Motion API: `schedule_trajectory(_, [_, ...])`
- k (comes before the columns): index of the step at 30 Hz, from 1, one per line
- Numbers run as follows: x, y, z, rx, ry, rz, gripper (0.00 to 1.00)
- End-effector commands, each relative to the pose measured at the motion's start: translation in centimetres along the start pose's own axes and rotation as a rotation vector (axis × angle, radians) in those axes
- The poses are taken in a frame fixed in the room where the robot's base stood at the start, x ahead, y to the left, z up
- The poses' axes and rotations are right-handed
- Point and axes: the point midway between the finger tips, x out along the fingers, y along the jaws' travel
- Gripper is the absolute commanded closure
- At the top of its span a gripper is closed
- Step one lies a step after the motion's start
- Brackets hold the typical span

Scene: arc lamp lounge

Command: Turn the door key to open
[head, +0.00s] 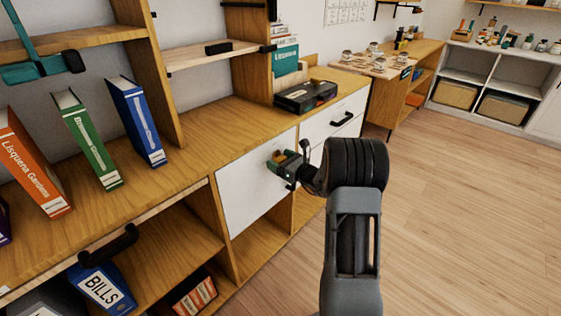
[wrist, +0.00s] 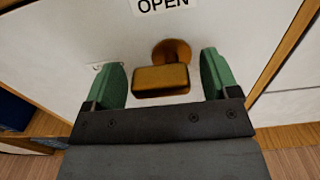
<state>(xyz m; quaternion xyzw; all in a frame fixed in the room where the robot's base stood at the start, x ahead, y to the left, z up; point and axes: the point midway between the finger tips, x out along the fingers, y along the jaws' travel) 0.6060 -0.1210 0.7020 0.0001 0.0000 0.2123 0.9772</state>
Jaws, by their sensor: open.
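In the wrist view, a brass key (wrist: 162,80) sticks out of a round brass lock plate (wrist: 172,51) on a white door (wrist: 95,30). The key's flat bow lies about level. A label reading "OPEN" (wrist: 163,4) is above the lock; part of another marking shows at its left. My gripper (wrist: 164,82) is open, its two green fingers on either side of the key with gaps visible. In the head view, my gripper (head: 283,166) is at the white cabinet door (head: 245,190); a bit of the brass key (head: 278,156) shows there, mostly hidden.
The wooden cabinet top (head: 215,130) runs above the door, with a black box (head: 305,95) on it. Orange, green and blue books (head: 137,120) stand at the left. A black-handled drawer (head: 335,118) is at the right. The wooden floor (head: 460,200) at the right is clear.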

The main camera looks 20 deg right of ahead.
Motion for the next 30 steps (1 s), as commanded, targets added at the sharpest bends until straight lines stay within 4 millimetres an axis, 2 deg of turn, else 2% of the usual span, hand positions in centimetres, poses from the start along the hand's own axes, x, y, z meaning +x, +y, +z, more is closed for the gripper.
schedule_trajectory(5, [-0.01,0.00,0.00,0.000,0.000,0.000,0.20])
schedule_trajectory(20, [-0.04,0.01,0.01,0.000,0.000,0.001,0.68])
schedule_trajectory(30, [-0.04,-0.01,0.35,0.066,0.000,0.001,0.68])
